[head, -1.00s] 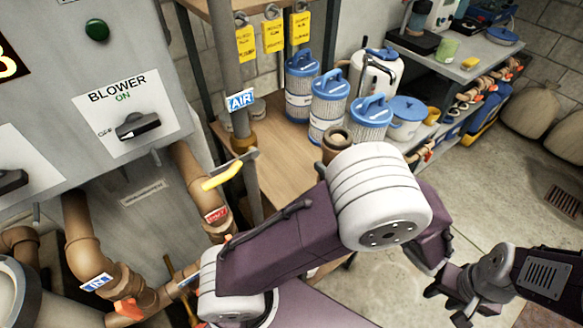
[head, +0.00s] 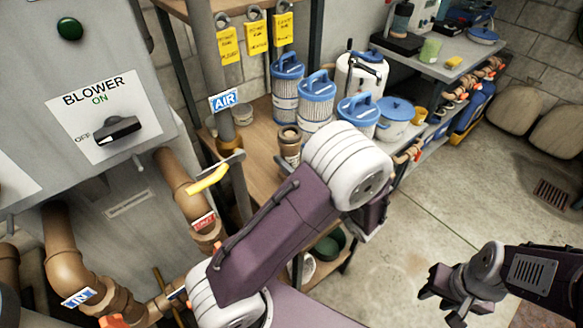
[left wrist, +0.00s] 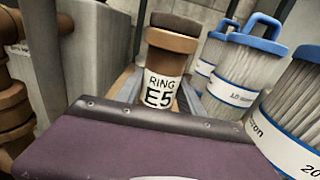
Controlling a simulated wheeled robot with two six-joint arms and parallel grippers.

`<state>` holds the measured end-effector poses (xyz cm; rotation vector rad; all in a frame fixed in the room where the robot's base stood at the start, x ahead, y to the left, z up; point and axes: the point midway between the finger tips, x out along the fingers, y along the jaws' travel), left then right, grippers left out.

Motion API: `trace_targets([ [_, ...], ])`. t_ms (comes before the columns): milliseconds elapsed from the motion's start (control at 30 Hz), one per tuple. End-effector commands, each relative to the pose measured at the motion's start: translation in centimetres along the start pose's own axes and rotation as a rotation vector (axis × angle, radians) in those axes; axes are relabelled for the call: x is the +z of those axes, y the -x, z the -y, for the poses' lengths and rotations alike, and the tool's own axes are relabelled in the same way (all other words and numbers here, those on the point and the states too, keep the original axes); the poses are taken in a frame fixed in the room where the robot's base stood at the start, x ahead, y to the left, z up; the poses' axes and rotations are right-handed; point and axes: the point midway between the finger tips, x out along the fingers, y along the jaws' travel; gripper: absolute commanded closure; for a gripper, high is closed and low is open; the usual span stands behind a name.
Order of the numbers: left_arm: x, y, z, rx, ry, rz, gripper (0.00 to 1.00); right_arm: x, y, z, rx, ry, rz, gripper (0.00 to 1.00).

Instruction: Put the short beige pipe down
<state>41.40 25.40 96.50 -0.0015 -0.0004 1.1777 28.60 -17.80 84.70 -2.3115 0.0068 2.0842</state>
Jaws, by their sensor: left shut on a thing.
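The short beige pipe (head: 289,146), brownish with a dark open top, stands upright over the wooden shelf in the head view. In the left wrist view the pipe (left wrist: 165,75) bears a white label reading RING E5. My left gripper (left wrist: 163,104) is shut on it, with a finger on each side. My right gripper (head: 440,298) is empty at the lower right, fingers apart.
The wooden shelf (head: 256,172) has bare board left of the pipe. Several blue-topped filter cartridges (head: 315,100) stand close behind and right. Open floor lies to the right.

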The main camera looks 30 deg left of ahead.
Motion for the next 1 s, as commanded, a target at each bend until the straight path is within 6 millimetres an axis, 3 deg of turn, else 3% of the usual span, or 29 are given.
trace_targets([
  [100,-2.6,0.0,0.0,0.000,-0.006,0.001,0.91,0.1,-0.9,0.0,0.000,0.000,0.000,0.64],
  [200,-3.6,0.0,0.0,0.000,-0.003,0.000,0.91,0.1,-1.0,0.0,0.000,0.000,0.000,0.64],
  [533,-3.9,0.1,0.0,0.000,-0.001,0.000,0.91,0.1,-1.1,0.0,0.000,0.000,0.000,0.64],
  [567,-3.9,0.1,0.0,0.000,-0.001,-0.001,0.50,0.1,-1.1,0.0,0.000,0.000,0.000,0.64],
  [633,-3.8,0.1,0.0,0.000,-0.001,-0.001,0.34,0.1,-1.0,0.0,0.000,0.000,0.000,0.64],
  [1000,-3.6,0.3,0.0,-0.002,-0.001,0.000,0.34,0.1,-0.9,0.0,0.000,0.000,0.000,0.64],
])
